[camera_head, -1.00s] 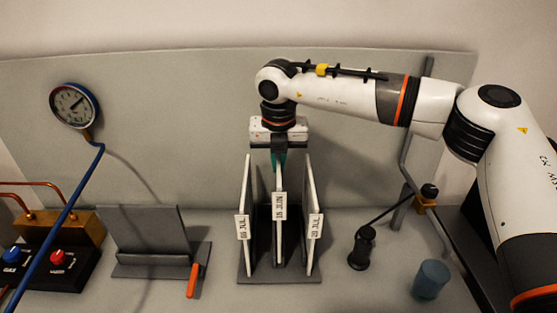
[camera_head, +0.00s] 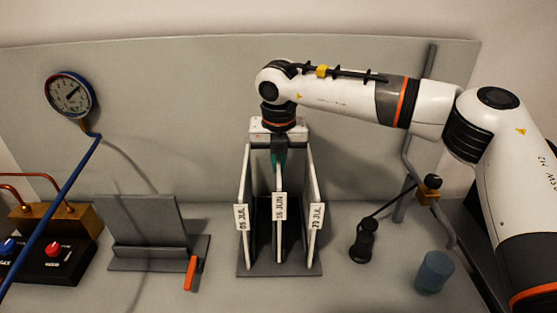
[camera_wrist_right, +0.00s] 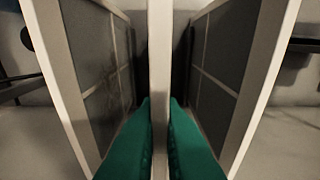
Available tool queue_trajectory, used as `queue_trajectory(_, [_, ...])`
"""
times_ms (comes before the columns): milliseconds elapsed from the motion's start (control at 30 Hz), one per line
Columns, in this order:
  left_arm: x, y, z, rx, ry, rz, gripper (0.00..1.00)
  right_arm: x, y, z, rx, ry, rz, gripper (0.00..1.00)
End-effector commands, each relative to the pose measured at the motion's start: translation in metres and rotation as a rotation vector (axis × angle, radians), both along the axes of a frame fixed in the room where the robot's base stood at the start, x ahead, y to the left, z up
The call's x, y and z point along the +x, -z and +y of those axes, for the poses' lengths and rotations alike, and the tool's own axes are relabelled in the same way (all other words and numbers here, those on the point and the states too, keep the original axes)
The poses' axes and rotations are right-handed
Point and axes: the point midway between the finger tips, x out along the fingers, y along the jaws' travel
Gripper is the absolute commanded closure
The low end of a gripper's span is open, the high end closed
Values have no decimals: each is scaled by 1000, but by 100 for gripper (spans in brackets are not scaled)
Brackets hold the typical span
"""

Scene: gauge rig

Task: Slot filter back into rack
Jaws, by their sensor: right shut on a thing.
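The rack (camera_head: 280,270) is a dark grey stand in the middle of the head view. Three white-framed filters stand upright in it: one tagged 05 JUL (camera_head: 242,215) on the left, one tagged 15 JUN (camera_head: 280,240) in the middle and one tagged like 23 JUL (camera_head: 316,215) on the right. My right gripper (camera_head: 279,157) is over the rack, its green fingers shut on the top of the middle filter. In the right wrist view the green fingertips (camera_wrist_right: 160,125) pinch the middle filter's edge (camera_wrist_right: 160,60), with dark mesh panels on both sides. The middle filter's bottom is hard to make out.
A grey stand with an upright plate (camera_head: 148,225) and an orange handle (camera_head: 191,273) is left of the rack. A black device (camera_head: 364,240) and blue cup (camera_head: 434,271) are right. A gauge (camera_head: 71,94), blue hose and valve box (camera_head: 45,260) are far left.

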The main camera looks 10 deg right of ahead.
Motion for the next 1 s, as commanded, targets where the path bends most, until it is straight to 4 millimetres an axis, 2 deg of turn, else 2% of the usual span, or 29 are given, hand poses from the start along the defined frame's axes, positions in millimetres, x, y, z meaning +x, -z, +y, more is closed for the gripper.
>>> queue_trajectory(967, [0,26,0,0,0,0,33,0,31,0,0,0,0,100])
queue_trajectory(1000, [0,25,0,0,0,0,33,0,30,0,0,0,-1,90])
